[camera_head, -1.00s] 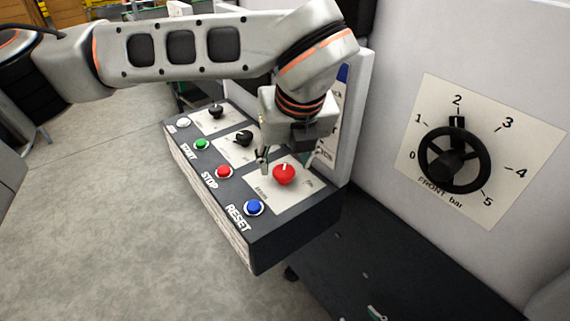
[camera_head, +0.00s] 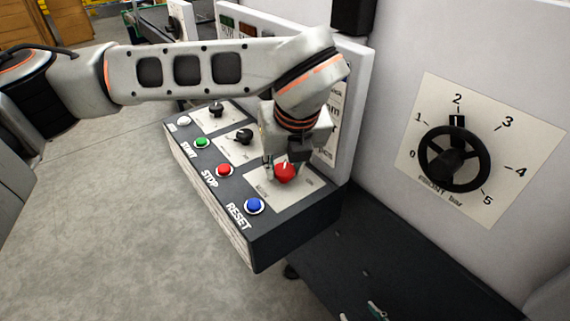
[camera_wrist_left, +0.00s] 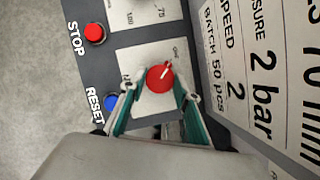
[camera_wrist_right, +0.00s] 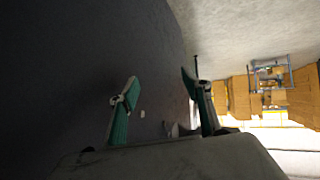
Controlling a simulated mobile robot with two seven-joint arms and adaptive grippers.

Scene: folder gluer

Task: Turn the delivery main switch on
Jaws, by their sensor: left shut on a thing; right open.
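The delivery main switch appears to be the red rotary knob (camera_head: 286,174) with a white pointer line, on a pale plate on the dark sloping control panel. My left gripper (camera_head: 283,167) is down at it with its fingers closed in on the knob. In the left wrist view the red knob (camera_wrist_left: 159,77) sits between the two teal fingers of the left gripper (camera_wrist_left: 155,92). Its pointer is tilted toward the upper right there; the plate's small lettering is too blurred to read. My right gripper (camera_wrist_right: 160,85) is open and empty, away from the switch.
A blue RESET button (camera_head: 254,205), red STOP button (camera_head: 224,170) and green START button (camera_head: 202,142) line the panel's front edge. Black knobs (camera_head: 243,136) sit farther along. A printed sign board stands right behind the panel. A black handwheel dial (camera_head: 454,160) is on the wall at right.

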